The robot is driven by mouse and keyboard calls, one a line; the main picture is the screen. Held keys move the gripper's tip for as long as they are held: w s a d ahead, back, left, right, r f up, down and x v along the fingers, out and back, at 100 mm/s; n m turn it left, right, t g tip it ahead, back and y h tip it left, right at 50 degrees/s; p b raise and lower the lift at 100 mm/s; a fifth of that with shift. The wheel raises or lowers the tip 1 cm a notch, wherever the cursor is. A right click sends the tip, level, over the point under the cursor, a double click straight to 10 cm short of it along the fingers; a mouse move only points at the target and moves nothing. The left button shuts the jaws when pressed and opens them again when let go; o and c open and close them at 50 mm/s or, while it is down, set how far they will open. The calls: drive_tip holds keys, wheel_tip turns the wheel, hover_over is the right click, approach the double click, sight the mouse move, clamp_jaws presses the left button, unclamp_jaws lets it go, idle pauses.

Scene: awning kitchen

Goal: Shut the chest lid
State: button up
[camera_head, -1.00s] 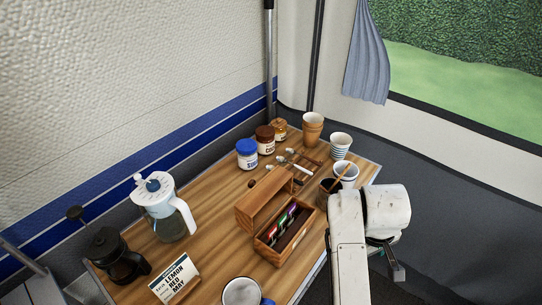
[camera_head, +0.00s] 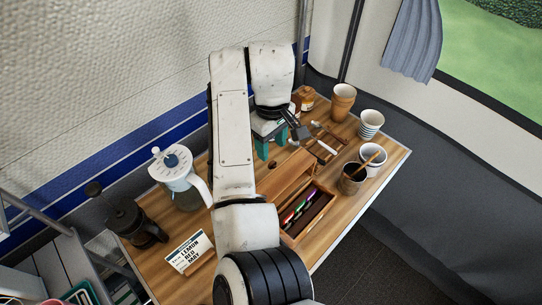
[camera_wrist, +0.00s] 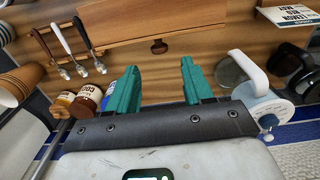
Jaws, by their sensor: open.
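The wooden chest (camera_head: 321,214) stands open on the table with several coloured sticks inside. Its lid (camera_head: 286,175) is swung back on the wall side of the box; part of it is hidden by my arm. In the wrist view the lid (camera_wrist: 150,22) spans the top, with a small dark knob (camera_wrist: 158,46) by its edge. My gripper (camera_head: 271,143) is open and empty, over the table behind the lid. In the wrist view its teal fingertips (camera_wrist: 158,68) are apart, with the knob ahead of the gap between them. I see no contact.
Jars (camera_wrist: 87,101) and small utensils (camera_wrist: 72,50) are beside my gripper. Cups (camera_head: 343,101), (camera_head: 370,122) and a mug with a stick (camera_head: 352,178) stand right of the chest. A white pitcher (camera_head: 181,181), black press (camera_head: 136,224) and small sign (camera_head: 190,252) stand left.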

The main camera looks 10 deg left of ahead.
sight(272, 162)
wheel_tip(272, 162, down, 7)
drive_tip(key=shift+r+p, duration=0.2)
drive_tip(key=shift+p, duration=0.1)
drive_tip(key=shift+c, duration=0.4)
clamp_jaws()
